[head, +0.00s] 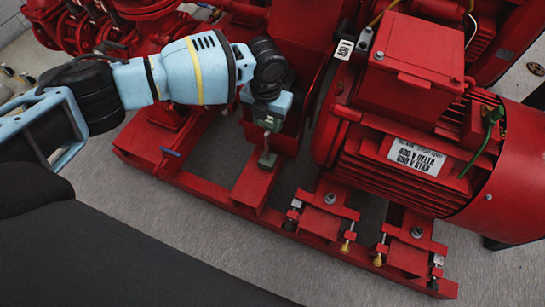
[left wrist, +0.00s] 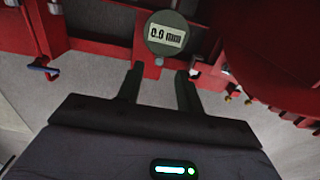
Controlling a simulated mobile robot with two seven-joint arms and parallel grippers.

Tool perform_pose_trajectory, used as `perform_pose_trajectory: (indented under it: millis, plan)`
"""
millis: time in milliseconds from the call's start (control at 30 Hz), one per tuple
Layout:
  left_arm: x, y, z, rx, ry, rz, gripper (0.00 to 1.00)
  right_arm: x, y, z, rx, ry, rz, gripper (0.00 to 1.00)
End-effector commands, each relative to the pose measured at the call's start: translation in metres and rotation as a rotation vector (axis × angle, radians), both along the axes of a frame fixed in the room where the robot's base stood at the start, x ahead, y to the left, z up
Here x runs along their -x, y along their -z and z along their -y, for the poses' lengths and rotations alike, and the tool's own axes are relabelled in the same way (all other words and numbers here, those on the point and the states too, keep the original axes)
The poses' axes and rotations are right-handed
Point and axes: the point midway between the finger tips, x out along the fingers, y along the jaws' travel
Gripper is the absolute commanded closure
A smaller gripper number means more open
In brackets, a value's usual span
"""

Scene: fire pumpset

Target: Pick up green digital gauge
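The green digital gauge (left wrist: 166,33) has a round body and a display reading about 0.0 mm. It is at the top centre of the left wrist view. In the head view a small grey-green piece that looks like the gauge (head: 266,159) is on the red frame, just below my left gripper (head: 268,124). In the left wrist view the two fingers of my left gripper (left wrist: 160,82) are spread apart, with nothing between them. The gauge is beyond the fingertips, roughly centred on the gap. My right gripper is not in view.
A large red motor (head: 410,165) stands right of my left gripper. The red base frame (head: 225,200) runs beneath, with bolts and brackets. Red pipework (head: 80,25) is at the upper left. Grey floor (head: 140,215) lies clear in front of the frame.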

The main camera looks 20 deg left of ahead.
Motion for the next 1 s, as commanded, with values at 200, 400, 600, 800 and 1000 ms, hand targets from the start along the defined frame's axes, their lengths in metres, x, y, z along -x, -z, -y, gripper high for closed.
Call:
perform_pose_trajectory:
  millis: [200, 400, 600, 800, 1000]
  plan:
    - [-0.001, 0.001, -0.001, -0.003, 0.004, 0.0, 0.63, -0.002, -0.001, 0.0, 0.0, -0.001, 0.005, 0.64]
    - [-0.001, 0.021, -0.001, -0.003, 0.004, -0.002, 0.63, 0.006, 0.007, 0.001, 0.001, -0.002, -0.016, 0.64]
    - [-0.001, 0.026, 0.0, -0.002, 0.003, 0.001, 0.63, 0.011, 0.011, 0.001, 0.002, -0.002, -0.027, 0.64]
    - [-0.001, 0.042, -0.001, -0.003, 0.003, 0.0, 0.63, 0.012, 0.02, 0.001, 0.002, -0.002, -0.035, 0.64]
    - [-0.001, 0.071, -0.002, -0.003, 0.002, -0.002, 0.63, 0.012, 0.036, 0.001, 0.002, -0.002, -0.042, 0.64]
